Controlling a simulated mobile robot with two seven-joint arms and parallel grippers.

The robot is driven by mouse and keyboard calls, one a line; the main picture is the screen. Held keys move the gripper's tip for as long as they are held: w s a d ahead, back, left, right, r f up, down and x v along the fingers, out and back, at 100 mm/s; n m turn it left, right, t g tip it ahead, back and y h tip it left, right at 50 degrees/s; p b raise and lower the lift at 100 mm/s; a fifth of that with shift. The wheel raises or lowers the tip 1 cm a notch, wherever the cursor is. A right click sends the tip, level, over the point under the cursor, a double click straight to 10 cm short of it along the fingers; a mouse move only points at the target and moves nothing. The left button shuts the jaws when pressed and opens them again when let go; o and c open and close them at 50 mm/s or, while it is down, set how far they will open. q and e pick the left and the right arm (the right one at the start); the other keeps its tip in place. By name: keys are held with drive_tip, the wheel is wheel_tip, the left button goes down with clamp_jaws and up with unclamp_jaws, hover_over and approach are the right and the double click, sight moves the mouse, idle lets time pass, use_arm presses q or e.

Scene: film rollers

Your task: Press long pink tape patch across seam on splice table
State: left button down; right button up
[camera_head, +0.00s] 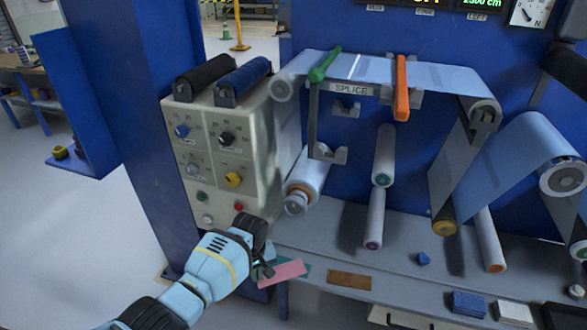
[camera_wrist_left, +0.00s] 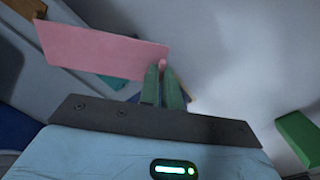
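The long pink tape patch (camera_head: 283,273) is in my left gripper (camera_head: 264,270), low at the front of the machine; it also shows in the left wrist view (camera_wrist_left: 100,52). The fingers (camera_wrist_left: 162,84) are close together, with the patch's end between their tips, and the patch sticks out to one side. The splice table, labelled SPLICE (camera_head: 351,89), is higher and farther back. Blue film (camera_head: 376,70) lies over it between a green clamp (camera_head: 323,66) and an orange clamp (camera_head: 401,88). A pale line, apparently the seam (camera_head: 353,66), crosses the film. My right gripper is out of view.
A teal strip (camera_head: 305,268) and a brown strip (camera_head: 349,281) lie on the grey shelf (camera_head: 400,270). A control box (camera_head: 222,150) with knobs stands behind my left gripper. Several rollers, including a pale one (camera_head: 305,180), jut out below the splice table.

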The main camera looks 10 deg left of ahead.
use_arm(q)
wheel_tip(320, 180, up, 20)
drive_tip(key=w+d+m, duration=0.1)
drive_tip(key=w+m, duration=0.2)
drive_tip(key=s+a+r+m, duration=0.1)
drive_tip(key=s+r, duration=0.2)
drive_tip(key=s, duration=0.5)
drive_tip(key=s+a+r+m, duration=0.1)
drive_tip(key=s+r+m, duration=0.1)
drive_tip(key=s, duration=0.6)
drive_tip(key=shift+a+r, duration=0.15)
drive_tip(key=shift+r, duration=0.45)
